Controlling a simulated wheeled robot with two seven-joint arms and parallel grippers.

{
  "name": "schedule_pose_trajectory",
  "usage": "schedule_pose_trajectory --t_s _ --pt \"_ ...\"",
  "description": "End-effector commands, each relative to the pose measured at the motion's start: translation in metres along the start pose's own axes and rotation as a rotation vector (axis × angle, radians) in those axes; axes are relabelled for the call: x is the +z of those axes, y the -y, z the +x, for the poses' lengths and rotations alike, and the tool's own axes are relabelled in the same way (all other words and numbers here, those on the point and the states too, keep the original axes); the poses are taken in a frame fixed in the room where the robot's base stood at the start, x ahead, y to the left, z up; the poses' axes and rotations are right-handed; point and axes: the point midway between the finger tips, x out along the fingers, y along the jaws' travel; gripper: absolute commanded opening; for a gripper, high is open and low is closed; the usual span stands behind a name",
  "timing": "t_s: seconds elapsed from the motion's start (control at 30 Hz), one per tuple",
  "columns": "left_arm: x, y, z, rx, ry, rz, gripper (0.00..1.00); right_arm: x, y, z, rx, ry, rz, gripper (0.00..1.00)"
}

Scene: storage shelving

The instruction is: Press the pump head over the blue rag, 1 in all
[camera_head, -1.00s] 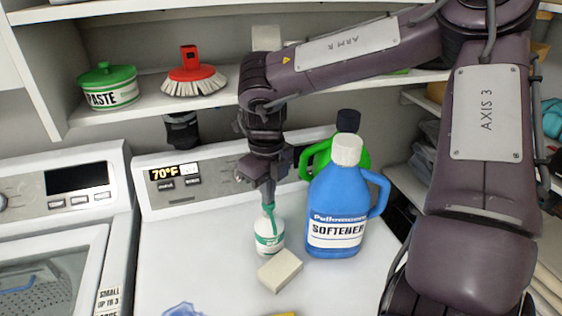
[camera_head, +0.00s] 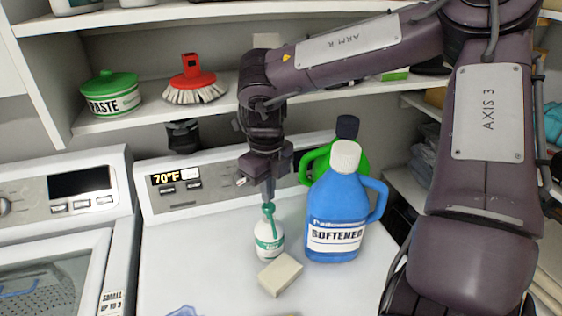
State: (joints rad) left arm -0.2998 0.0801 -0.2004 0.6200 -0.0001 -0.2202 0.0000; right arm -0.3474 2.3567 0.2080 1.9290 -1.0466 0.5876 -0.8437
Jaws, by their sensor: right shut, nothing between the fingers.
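A white pump bottle (camera_head: 269,243) with a green pump head (camera_head: 269,209) stands upright on the white machine top. My right gripper (camera_head: 268,197) is shut and empty, pointing down directly above the pump head. Its tip is at the head or just above it; I cannot tell whether they touch. Part of a blue rag (camera_head: 184,311) shows at the bottom edge, and the rest is cut off. My left gripper is not in view.
A blue softener jug (camera_head: 337,215) stands right of the bottle, with a green jug (camera_head: 318,160) behind it. A pale block (camera_head: 280,275) lies in front of the bottle. A shelf above holds a paste tub (camera_head: 110,95) and a red brush (camera_head: 193,82).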

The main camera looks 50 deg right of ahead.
Motion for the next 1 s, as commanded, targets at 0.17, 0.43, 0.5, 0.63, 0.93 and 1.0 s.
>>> schedule_pose_trajectory --t_s 0.17,0.43,0.5,0.63,0.93,1.0 --pt "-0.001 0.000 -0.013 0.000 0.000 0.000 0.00 0.000 0.000 -0.015 -0.001 0.001 0.000 0.00" --pt "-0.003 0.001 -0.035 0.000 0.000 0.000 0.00 0.000 0.000 -0.043 0.000 0.000 0.000 0.00" --pt "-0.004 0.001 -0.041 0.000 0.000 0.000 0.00 0.000 0.000 -0.050 0.000 0.000 0.000 0.00" --pt "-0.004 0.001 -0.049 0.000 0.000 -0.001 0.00 0.000 0.000 -0.060 -0.001 0.000 0.000 0.00" --pt "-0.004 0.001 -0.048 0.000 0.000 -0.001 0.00 0.000 0.000 -0.059 0.000 0.000 0.000 0.00" --pt "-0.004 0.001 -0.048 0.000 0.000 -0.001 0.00 0.000 0.000 -0.059 0.000 0.000 0.000 0.00"
